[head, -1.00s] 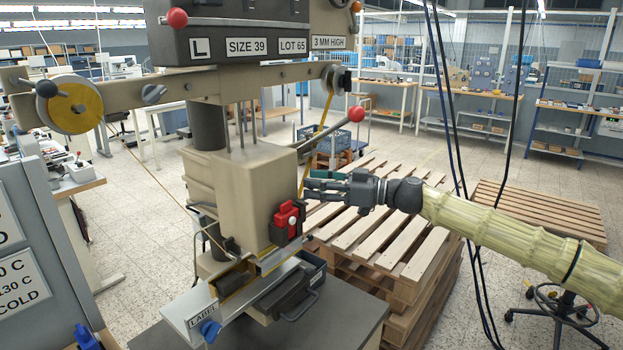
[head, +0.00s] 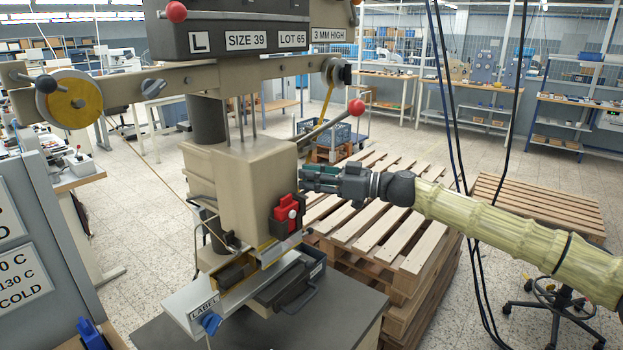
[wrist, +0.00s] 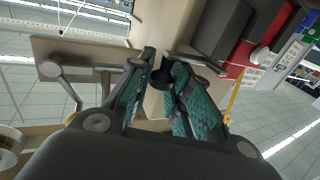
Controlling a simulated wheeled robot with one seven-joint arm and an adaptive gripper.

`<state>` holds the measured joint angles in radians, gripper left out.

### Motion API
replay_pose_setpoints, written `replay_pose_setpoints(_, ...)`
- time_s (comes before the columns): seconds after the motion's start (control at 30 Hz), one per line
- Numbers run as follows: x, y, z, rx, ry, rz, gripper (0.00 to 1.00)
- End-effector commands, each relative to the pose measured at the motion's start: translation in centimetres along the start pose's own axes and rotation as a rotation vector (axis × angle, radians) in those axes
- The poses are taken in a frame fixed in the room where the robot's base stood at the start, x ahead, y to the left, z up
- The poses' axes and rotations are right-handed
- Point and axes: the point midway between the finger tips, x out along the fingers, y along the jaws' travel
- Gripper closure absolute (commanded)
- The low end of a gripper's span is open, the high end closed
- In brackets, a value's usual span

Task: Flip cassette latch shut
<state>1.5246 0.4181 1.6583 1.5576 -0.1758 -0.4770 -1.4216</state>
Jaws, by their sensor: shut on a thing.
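My gripper (head: 308,180) is at the right side of the press's beige block (head: 252,185), above and right of the red part with a white knob (head: 288,212). In the wrist view, my gripper's teal-padded fingers (wrist: 160,100) are shut on a small pale post with a dark round end (wrist: 162,77). It seems to be the cassette latch, but its full shape is hidden between the fingers. The head view does not show the latch clearly. The red part also shows at the upper right of the wrist view (wrist: 238,58).
A lever with a red ball (head: 355,107) sticks out just above my gripper. Stacked wooden pallets (head: 390,225) stand below my arm. Dark cables (head: 460,150) hang close to the arm. A black drawer-like tray (head: 290,290) is low on the press.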

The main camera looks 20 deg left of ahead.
Motion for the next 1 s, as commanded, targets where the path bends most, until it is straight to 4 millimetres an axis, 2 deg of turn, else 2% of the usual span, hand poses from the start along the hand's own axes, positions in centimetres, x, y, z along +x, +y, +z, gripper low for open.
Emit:
replay_pose_setpoints(0.27, -0.4, -0.1, 0.4, -0.003, -0.001, 0.075, 1.00)
replay_pose_setpoints(1.0, -1.7, -1.2, 0.0, -0.007, 0.000, 0.454, 1.00)
